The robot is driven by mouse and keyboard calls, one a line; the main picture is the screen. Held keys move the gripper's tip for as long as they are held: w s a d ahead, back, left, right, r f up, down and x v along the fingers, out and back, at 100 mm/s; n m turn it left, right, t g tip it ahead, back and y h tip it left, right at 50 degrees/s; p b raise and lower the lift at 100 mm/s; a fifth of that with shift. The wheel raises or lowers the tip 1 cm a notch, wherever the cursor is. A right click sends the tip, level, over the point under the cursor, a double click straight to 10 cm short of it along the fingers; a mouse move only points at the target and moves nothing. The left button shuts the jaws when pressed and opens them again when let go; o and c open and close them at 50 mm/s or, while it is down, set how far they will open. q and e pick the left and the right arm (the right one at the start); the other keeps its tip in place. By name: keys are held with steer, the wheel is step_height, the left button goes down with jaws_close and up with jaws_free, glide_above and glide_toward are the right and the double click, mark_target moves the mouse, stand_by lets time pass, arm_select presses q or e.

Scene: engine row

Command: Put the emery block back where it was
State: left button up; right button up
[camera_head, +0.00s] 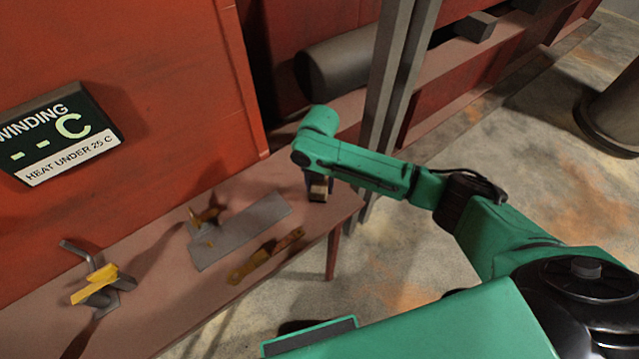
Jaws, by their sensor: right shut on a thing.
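My right gripper (317,181) points down over the right end of the brown bench (150,255). It is shut on a small tan and dark block, which looks like the emery block (318,194). The block is at or just above the bench top near its right end; I cannot tell whether it touches. The wrist hides most of the fingers. My left gripper is not in view.
A grey flat plate (240,232) with a small orange-brown item (207,215) lies on the bench. A yellow-brown strip-like tool (265,256) lies in front of it. A yellow and grey tool (103,287) is at left. Grey posts (393,85) stand behind my right wrist.

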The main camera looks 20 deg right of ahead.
mark_target(320, 183)
steer(key=shift+f, duration=0.1)
steer(key=o, duration=1.2)
step_height(320, 183, up, 12)
steer(key=shift+r+b, duration=0.2)
steer(key=shift+b, duration=0.2)
